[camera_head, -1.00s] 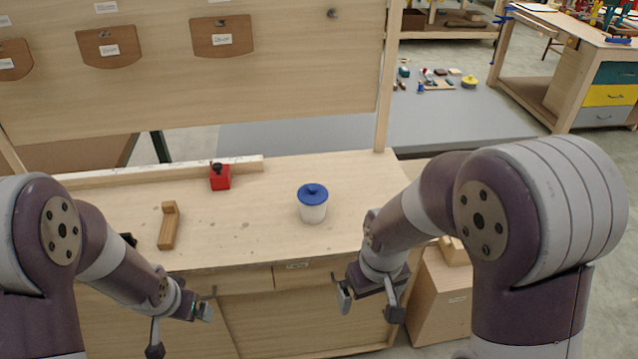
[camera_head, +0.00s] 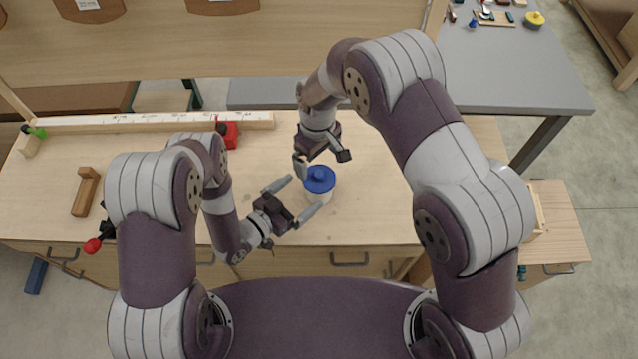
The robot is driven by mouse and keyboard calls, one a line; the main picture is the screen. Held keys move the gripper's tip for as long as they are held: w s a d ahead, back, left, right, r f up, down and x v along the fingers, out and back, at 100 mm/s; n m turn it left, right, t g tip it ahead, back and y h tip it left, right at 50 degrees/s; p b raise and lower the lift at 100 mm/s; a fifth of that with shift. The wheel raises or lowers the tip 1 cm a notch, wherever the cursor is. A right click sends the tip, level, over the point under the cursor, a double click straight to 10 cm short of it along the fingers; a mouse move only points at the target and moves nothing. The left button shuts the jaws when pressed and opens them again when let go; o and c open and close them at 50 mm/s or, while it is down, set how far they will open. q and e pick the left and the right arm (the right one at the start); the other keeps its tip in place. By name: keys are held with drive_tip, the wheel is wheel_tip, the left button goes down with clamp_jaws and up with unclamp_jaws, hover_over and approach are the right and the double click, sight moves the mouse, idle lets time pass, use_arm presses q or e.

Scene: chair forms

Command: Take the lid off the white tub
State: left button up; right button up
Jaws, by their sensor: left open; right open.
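The white tub (camera_head: 319,197) stands upright on the wooden workbench, with its blue lid (camera_head: 319,179) on top. Most of the tub's wall is hidden below the lid. My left gripper (camera_head: 297,199) is open, with its fingers pointing right toward the tub's left side; one fingertip is near the lower front of the tub. I cannot tell whether it touches. My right gripper (camera_head: 322,164) is open above and just behind the lid, its fingers pointing down on either side of the lid's knob. It appears apart from the lid.
A red block-like tool (camera_head: 228,134) sits at the back of the bench (camera_head: 370,215), by a long pale rail (camera_head: 150,121). A wooden piece (camera_head: 86,192) lies at the left. The bench right of the tub is clear. A grey table (camera_head: 500,75) stands behind.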

sight(307, 188)
use_arm(q)
drive_tip(key=x, duration=0.5)
drive_tip(key=shift+w+d+f, duration=0.1)
drive_tip(key=shift+w, duration=0.15)
use_arm(e)
drive_tip(key=shift+w+d+f, duration=0.1)
drive_tip(key=shift+w+d, duration=0.2)
drive_tip(key=shift+w, duration=0.1)
use_arm(q)
drive_tip(key=shift+d, duration=0.15)
use_arm(e)
drive_tip(key=shift+s+a, duration=0.15)
drive_tip(key=shift+s, duration=0.15)
use_arm(q)
drive_tip(key=shift+w, duration=0.1)
use_arm(e)
drive_tip(key=shift+w, duration=0.1)
use_arm(q)
drive_tip(key=shift+w, duration=0.1)
drive_tip(key=c, duration=0.3)
use_arm(e)
drive_tip(key=shift+w, duration=0.1)
use_arm(q)
drive_tip(key=c, duration=0.9)
use_arm(e)
wheel_tip(307, 188, up, 4)
drive_tip(key=m, duration=0.5)
wheel_tip(307, 188, down, 12)
drive_tip(key=shift+r, duration=0.2)
